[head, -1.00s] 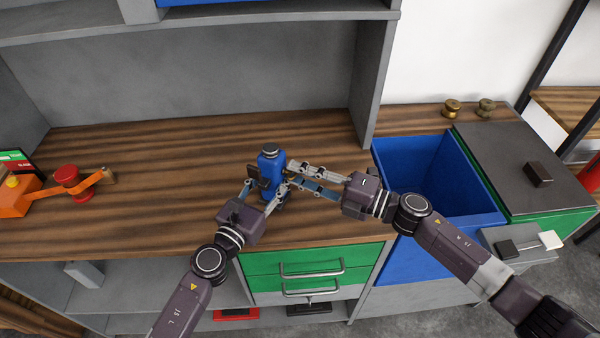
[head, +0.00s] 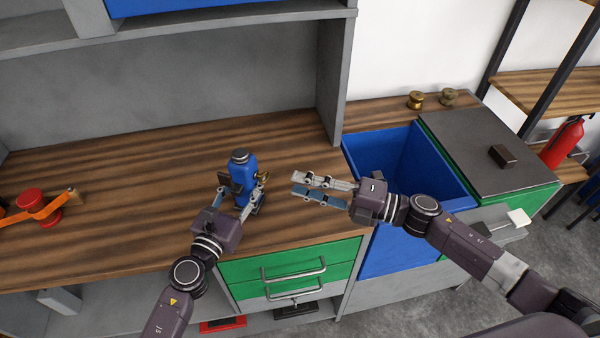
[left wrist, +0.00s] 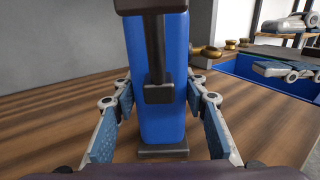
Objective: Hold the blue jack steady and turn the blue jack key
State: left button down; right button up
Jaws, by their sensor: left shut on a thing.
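The blue jack (head: 242,172) stands upright on the wooden counter, with a dark top and a dark block on its left side. It fills the middle of the left wrist view (left wrist: 155,75). A small brass-coloured piece (head: 263,177), seemingly its key, sticks out on its right side. My left gripper (head: 240,196) is shut on the jack's lower body, one finger on each side, as the left wrist view shows. My right gripper (head: 293,184) is empty, its fingers apart, pointing at the key from the right with a gap between.
An orange device with a red knob (head: 29,199) lies at the left of the counter. An open blue bin (head: 380,255) is below my right arm. Two brass knobs (head: 415,99) (head: 448,97) stand at the back right. The counter behind the jack is clear.

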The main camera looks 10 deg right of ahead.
pick_arm(q)
jog(key=c, duration=1.1)
grip_release()
